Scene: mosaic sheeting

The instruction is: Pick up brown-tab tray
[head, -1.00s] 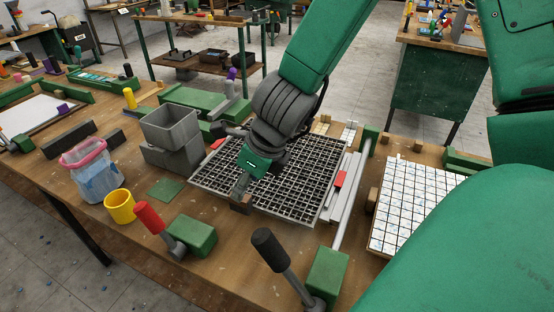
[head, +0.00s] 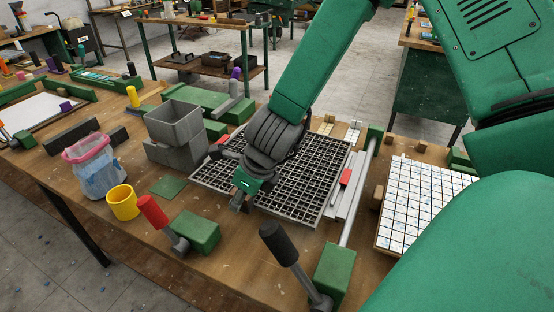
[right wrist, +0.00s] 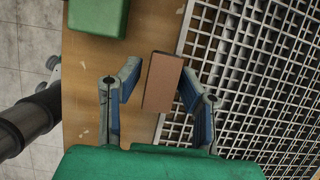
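The tray is a dark grid (head: 305,180) lying flat on the workbench in the head view; it also fills the right side of the right wrist view (right wrist: 245,75). Its brown tab (right wrist: 162,82) sticks out at the near left edge. My right gripper (head: 240,203) is low at that edge, and its body and fingers mostly hide the tab in the head view. In the right wrist view its two fingers (right wrist: 160,72) stand either side of the tab. A gap shows on the left; the right finger is very near it, contact unclear. My left gripper is not in view.
A red-handled lever (head: 153,212) and a black-handled lever (head: 278,246) stand in front of the tray. Left of it are grey bins (head: 173,125) and a yellow mug (head: 122,203). Metal bars (head: 347,190) and a white tiled sheet (head: 420,195) lie to the right.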

